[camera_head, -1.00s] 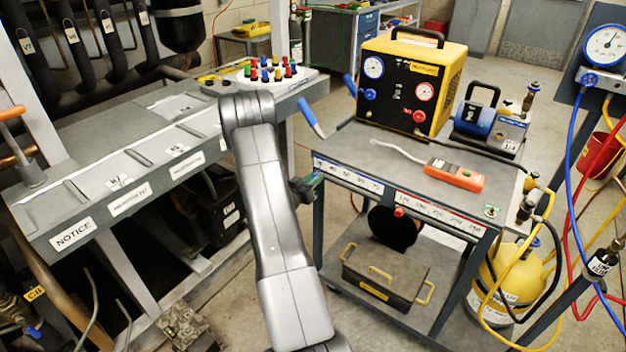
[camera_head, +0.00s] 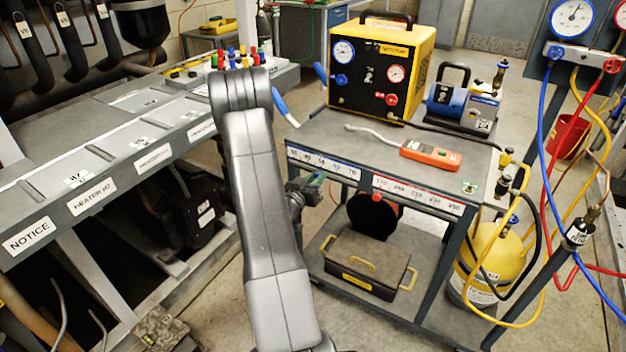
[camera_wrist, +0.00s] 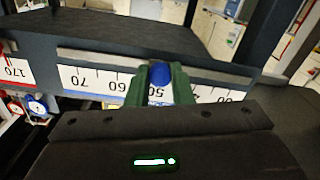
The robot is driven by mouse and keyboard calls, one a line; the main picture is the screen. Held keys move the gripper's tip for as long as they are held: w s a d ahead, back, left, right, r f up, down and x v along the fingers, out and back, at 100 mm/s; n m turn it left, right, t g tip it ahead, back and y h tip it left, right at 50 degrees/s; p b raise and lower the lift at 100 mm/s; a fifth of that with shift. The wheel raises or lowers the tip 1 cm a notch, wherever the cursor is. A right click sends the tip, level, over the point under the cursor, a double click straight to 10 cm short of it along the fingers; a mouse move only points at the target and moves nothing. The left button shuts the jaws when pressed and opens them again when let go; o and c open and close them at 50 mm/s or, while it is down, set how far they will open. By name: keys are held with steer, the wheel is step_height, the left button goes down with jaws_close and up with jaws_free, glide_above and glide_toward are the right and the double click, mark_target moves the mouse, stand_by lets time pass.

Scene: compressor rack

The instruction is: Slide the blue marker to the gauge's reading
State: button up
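My gripper (camera_wrist: 158,84), with green fingers, is at the front edge of the cart. In the wrist view its fingers flank the blue marker (camera_wrist: 158,72) closely, with no clear gap on either side. The marker stands on the white scale strip (camera_wrist: 95,80) near the 50, with 60 and 70 to its left. In the head view my gripper (camera_head: 313,181) is below the strip's left part (camera_head: 340,167), and the marker cannot be made out. A blue-rimmed gauge (camera_head: 343,51) on the yellow machine and another (camera_head: 572,17) at upper right are too small to read.
A red-labelled scale (camera_head: 420,196) continues to the right, with a red marker (camera_head: 377,197) near its left end. The cart top (camera_head: 340,125) holds an orange meter (camera_head: 431,154) and a blue pump (camera_head: 462,106). Hoses hang at the right. A grey bench (camera_head: 100,148) stands left.

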steer(key=o, duration=0.5)
steer(key=shift+c, duration=0.2)
steer(key=v, duration=1.3)
steer(key=shift+s+a+b, duration=0.25)
steer(key=shift+s+b, duration=0.05)
steer(key=shift+s, duration=0.05)
steer(key=p+x, duration=0.1)
steer(key=x, duration=1.3)
steer(key=shift+w+a, duration=0.3)
steer(key=shift+a, duration=0.15)
